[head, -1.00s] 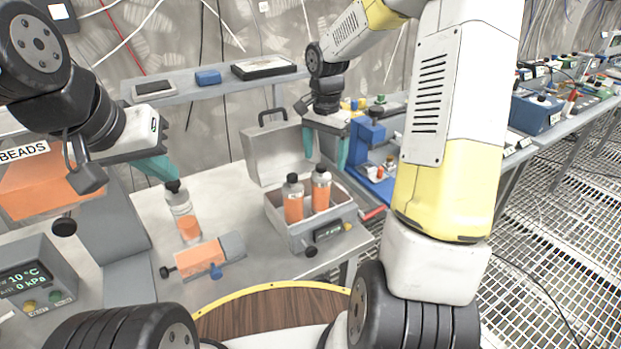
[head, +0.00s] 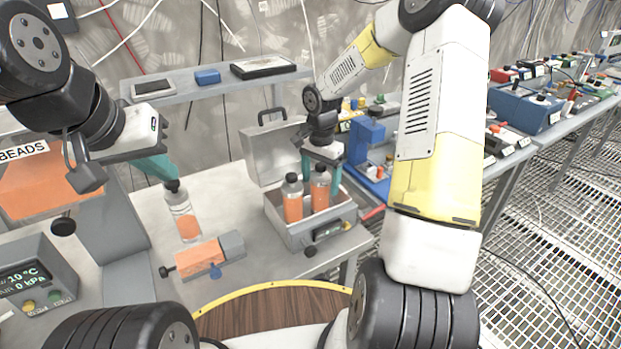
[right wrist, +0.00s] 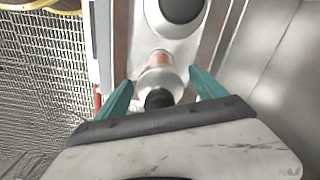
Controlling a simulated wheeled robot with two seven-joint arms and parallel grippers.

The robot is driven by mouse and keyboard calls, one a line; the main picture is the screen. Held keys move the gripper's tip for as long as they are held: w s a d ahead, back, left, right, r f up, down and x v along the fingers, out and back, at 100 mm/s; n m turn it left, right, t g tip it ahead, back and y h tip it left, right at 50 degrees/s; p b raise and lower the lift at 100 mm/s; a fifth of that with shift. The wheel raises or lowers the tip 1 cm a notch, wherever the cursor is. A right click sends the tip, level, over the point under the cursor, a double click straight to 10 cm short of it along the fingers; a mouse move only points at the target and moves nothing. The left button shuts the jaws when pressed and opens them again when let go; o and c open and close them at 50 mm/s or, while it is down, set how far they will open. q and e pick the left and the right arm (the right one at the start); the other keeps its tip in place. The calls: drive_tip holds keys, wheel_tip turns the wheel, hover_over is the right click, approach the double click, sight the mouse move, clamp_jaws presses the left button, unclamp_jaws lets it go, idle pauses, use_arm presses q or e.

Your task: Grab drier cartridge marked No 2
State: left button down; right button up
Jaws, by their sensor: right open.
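Two cartridges with orange contents and dark caps stand upright in an open grey case: a left one (head: 292,203) and a right one (head: 320,192). No number is readable on either. My right gripper (head: 321,172) is open at the upper part of the right cartridge, one finger on each side. In the right wrist view, the open right gripper (right wrist: 160,80) has a dark-capped cartridge (right wrist: 159,62) between its fingers, with gaps on both sides. A third, partly orange cartridge (head: 184,217) is at the left. My left gripper (head: 160,168) is at its cap; its grip is unclear.
The case (head: 300,234) has its lid (head: 262,155) raised behind. An orange and grey fixture (head: 208,256) lies on the table left of it. A blue device (head: 366,140) stands close behind on the right. A shelf (head: 215,86) runs along the wall.

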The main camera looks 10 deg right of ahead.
clamp_jaws()
